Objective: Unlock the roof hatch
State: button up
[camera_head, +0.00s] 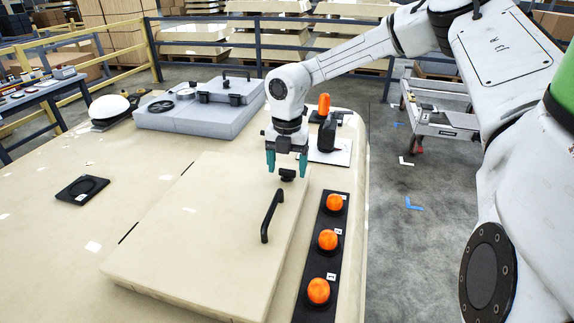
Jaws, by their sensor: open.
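The roof hatch (185,245) is a raised beige square panel lying closed on the beige cab roof (55,170). A black bar handle (270,216) stands near its right edge. A small black latch knob (287,175) sits by the hatch's far right corner, beyond the handle. My gripper (286,168) points down with its two teal fingers apart, right above or around the knob. I cannot tell whether the fingers touch it. Nothing shows held between them.
Several orange round lights (327,239) sit on a black strip right of the hatch. An orange beacon (323,104) on a black block stands behind the gripper. A grey box unit (200,110) lies at the back, near a white dome (108,107). Yellow railings (105,45) stand beyond.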

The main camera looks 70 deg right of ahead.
jog(key=shift+f, duration=0.35)
jog(key=shift+c, duration=0.2)
jog(key=c, duration=1)
